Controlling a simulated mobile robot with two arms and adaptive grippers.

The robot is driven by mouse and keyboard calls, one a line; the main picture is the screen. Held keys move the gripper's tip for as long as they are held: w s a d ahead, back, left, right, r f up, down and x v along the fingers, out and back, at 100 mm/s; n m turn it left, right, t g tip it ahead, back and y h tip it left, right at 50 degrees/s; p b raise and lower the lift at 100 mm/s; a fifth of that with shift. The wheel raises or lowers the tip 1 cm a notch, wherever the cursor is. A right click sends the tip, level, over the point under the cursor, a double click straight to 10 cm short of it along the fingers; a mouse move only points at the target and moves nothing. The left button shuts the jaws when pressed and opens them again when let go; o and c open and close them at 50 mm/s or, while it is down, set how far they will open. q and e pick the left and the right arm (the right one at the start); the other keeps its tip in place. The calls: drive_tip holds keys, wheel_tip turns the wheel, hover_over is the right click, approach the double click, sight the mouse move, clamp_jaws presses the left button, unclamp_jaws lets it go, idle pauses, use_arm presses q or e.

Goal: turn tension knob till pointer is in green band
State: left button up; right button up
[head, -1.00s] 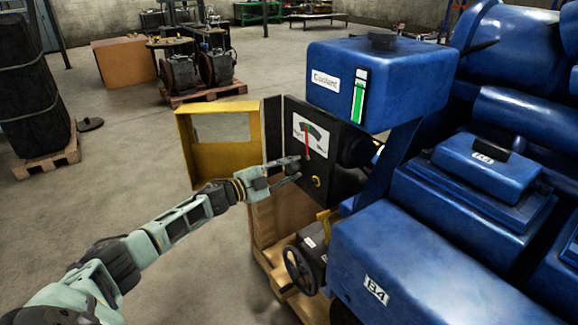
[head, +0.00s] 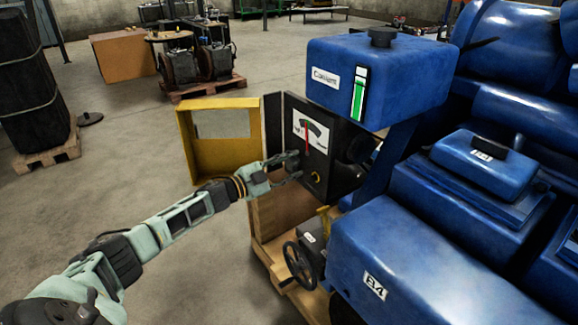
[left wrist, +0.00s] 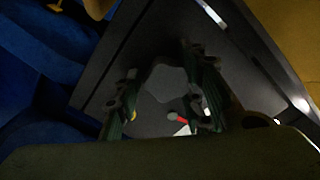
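My left gripper (head: 294,165) is at the panel face, just below the dial. In the left wrist view its fingers (left wrist: 158,100) are spread on either side of a pale grey shape (left wrist: 165,82), perhaps the knob; contact is unclear. The tension knob is not clearly visible in the head view. My right gripper is out of view.
A small yellow part (head: 315,176) sits low on the panel. A yellow open door (head: 186,140) stands left of it. The blue engine (head: 420,250) fills the right side. A handwheel (head: 299,266) is below. Open floor lies to the left.

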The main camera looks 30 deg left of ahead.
use_arm(q)
drive_tip(key=shift+o, duration=1.1)
drive_tip(key=shift+s+f, duration=0.1)
drive_tip(key=shift+f, duration=0.1)
drive_tip(key=shift+a+r, duration=0.1)
drive_tip(key=v, duration=1.1)
drive_tip(key=shift+s, duration=0.45)
